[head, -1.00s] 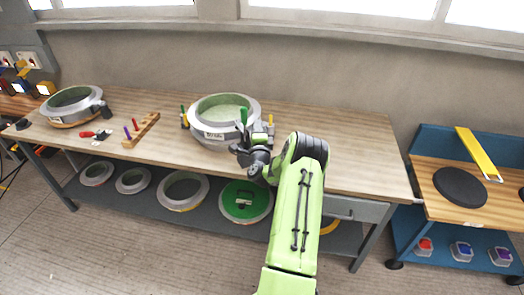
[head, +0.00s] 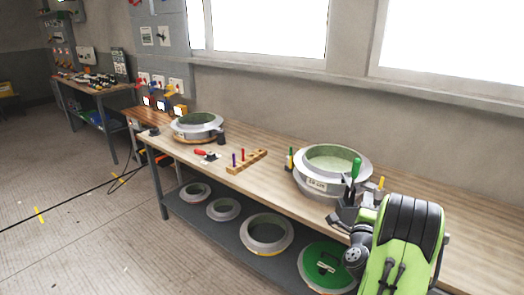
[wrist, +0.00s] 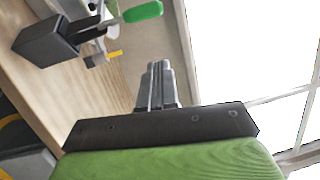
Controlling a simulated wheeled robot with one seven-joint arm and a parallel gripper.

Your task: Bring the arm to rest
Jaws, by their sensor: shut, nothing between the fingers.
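My gripper (wrist: 157,82) shows in the wrist view, its two fingers shut together with nothing between them. It points past the table's edge area toward the wall and is apart from the green-handled clamp (wrist: 72,32) at the upper left. In the head view my green arm with its black joint is at the lower right, in front of the table; I cannot make out the fingertips there. The large round mould (head: 312,186) stands on the table just left of my arm, with a green clamp handle (head: 355,169) upright at its right side.
The wooden table (head: 255,190) also holds a smaller mould (head: 197,127) and a pegged wooden block (head: 247,161). The shelf below carries several rings and a green disc (head: 325,268). The wall and windows are behind. Open floor (head: 90,220) lies to the left.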

